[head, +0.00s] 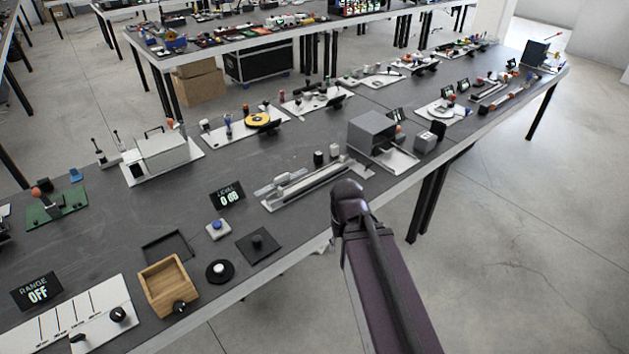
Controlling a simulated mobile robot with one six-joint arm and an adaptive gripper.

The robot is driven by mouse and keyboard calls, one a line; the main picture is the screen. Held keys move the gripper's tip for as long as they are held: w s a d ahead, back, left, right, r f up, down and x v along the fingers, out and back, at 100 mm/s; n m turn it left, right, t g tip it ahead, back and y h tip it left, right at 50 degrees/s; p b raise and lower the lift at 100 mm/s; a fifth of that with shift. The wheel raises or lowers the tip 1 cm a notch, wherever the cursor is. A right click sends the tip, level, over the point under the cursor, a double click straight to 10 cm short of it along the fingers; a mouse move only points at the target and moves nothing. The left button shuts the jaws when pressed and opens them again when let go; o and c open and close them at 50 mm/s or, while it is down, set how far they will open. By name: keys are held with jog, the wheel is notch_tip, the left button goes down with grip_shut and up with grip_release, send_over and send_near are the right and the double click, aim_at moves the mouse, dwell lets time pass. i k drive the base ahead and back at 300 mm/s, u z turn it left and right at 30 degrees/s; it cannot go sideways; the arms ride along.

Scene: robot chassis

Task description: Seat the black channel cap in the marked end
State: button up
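A long grey channel (312,187) lies on a light base plate on the dark table, just beyond the end of my arm. A small black cap-like piece (318,158) stands upright behind the channel, beside a similar white piece (334,151). Both are apart from the channel. The mark on a channel end is too small to make out. My arm rises from the bottom edge to a dark rounded joint in front of the channel's right end. My gripper's fingers do not show.
A grey box-shaped housing (371,134) stands right of the channel.

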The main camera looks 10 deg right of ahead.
aim_at(273, 200)
jog(key=k, duration=0.7)
jog(key=u, duration=0.2)
jog(key=i, duration=1.7)
jog(key=z, duration=0.4)
